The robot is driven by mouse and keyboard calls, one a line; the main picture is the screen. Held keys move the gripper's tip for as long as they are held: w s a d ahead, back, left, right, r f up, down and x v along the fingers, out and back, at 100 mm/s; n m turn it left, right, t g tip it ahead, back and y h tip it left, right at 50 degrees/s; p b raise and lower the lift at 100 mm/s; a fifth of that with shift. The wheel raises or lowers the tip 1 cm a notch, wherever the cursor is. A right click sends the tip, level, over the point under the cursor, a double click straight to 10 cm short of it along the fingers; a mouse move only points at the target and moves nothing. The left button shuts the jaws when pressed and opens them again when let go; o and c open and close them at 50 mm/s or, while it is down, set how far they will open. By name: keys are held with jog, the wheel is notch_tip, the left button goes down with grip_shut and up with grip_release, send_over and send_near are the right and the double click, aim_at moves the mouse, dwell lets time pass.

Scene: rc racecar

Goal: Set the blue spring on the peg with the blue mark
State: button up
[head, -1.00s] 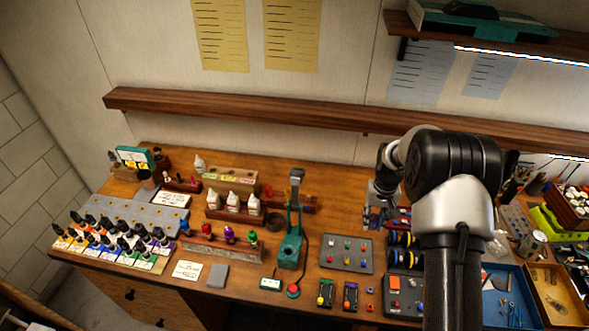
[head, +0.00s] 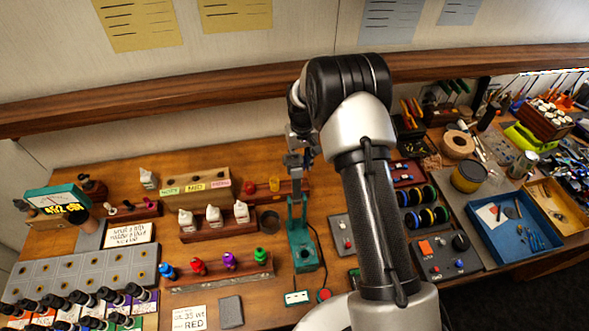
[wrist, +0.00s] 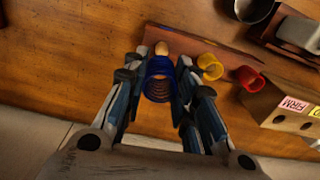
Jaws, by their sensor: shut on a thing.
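In the wrist view, the blue spring (wrist: 158,88) is between the two fingers of my gripper (wrist: 157,80), which is shut on it. A pale rounded wooden tip (wrist: 162,48) shows just beyond the spring; I cannot tell whether the spring is around that post or clear of it. The spring is at the end of a wooden rack (wrist: 200,55), by a yellow spring (wrist: 210,66) and a red spring (wrist: 250,78). In the head view, my gripper (head: 296,165) is over the rack's right end, behind a green tool stand (head: 300,235).
Bottles in a wooden holder (head: 216,228) and a labelled block (head: 195,190) stand left of the rack. A black ring-shaped dish (head: 268,221) lies in front. A long shelf (head: 200,92) runs along the wall behind.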

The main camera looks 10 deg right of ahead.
jog(key=shift+w+a+f+b, duration=0.15)
jog(key=shift+f+b, duration=0.15)
jog(key=shift+f, duration=0.25)
jog(key=shift+w+a+f+b, duration=0.15)
jog(key=shift+f+b, duration=0.1)
jog(key=shift+f, duration=0.25)
jog(key=shift+s+d, duration=0.1)
jog(key=shift+r, duration=0.1)
jog(key=shift+f+b, duration=1.3)
jog(key=shift+f, duration=0.3)
jog(key=shift+f+b, duration=0.25)
jog(key=shift+b, duration=0.05)
jog(key=shift+f+b, duration=1.35)
jog(key=shift+f, duration=0.5)
jog(key=o, duration=0.8)
